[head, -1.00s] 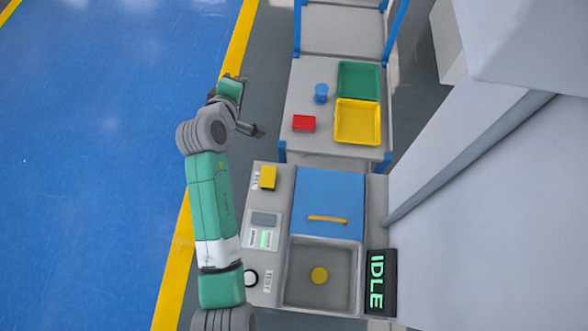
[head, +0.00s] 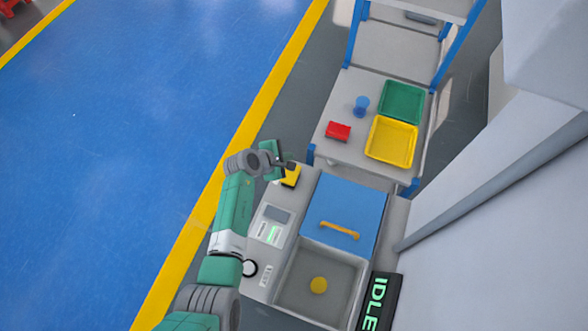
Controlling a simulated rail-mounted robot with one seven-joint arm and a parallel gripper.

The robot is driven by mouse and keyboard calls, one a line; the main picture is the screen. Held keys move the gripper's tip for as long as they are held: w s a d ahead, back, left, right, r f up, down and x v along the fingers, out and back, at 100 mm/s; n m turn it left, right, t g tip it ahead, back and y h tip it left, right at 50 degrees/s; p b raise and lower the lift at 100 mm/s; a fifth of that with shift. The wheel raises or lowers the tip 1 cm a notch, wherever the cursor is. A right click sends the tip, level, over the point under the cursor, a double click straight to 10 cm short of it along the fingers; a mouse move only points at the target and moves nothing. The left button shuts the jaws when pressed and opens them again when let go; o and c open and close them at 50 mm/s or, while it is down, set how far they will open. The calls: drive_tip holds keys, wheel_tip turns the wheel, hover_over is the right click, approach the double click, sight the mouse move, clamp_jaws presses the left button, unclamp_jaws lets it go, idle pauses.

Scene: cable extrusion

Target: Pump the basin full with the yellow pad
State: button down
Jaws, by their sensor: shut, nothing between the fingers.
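The yellow pad (head: 290,177) sits on the far left part of the grey machine top. My gripper (head: 288,165) is shut and empty, at the far edge of the pad and partly in front of it in this view. I cannot tell whether it touches the pad. The basin (head: 345,269) is an open grey square recess at the near end of the machine.
A blue lid (head: 348,207) with a yellow handle (head: 340,231) lies beyond the basin. A panel (head: 272,226) and a white round button (head: 250,268) are on the left. A dark IDLE display (head: 380,302) stands right. Beyond is a shelf with a red block (head: 338,131), blue spool (head: 361,106), yellow tray (head: 372,152) and green tray (head: 423,106).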

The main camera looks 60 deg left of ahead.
drive_tip(key=shift+f, duration=0.15)
drive_tip(key=b, duration=0.8)
hover_over(290, 174)
drive_tip(key=f, duration=0.7)
drive_tip(key=shift+s+f, duration=0.2)
drive_tip(key=shift+s, duration=0.2)
drive_tip(key=shift+f, duration=0.5)
drive_tip(key=shift+f, duration=0.1)
drive_tip(key=shift+f+b, duration=0.35)
drive_tip(key=shift+f+b, duration=1.05)
drive_tip(key=shift+f, duration=0.3)
idle(1.2)
idle(0.4)
drive_tip(key=shift+r+p, duration=1.75)
drive_tip(key=shift+p, duration=0.1)
drive_tip(key=shift+r, duration=0.15)
